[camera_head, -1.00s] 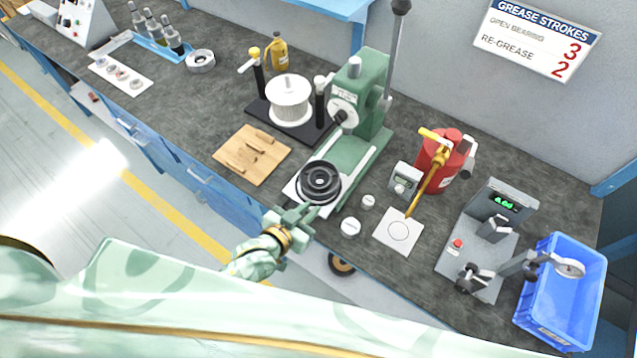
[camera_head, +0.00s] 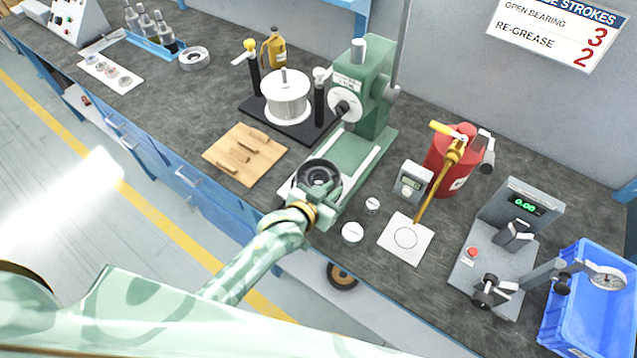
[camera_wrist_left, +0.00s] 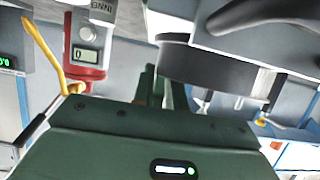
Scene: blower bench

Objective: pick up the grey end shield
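The grey end shield appears to be the dark grey, stepped round part (camera_head: 318,176) lying flat on the pale plate at the foot of the green press. My left gripper (camera_head: 324,211) is right at its near edge, and my wrist hides part of the plate. In the left wrist view a dark round part (camera_wrist_left: 210,66) shows close by from the side, partly covered by a grey block. Whether the fingers touch it, and how far apart they are, I cannot tell. My right gripper is not in view.
The green press (camera_head: 368,95) rises just behind the part. A wooden board (camera_head: 244,154) lies to its left. Small white-topped pots (camera_head: 352,232), a white card (camera_head: 405,238) and a red grease can (camera_head: 452,165) stand right. A pale grey ring (camera_head: 194,58) lies farther back.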

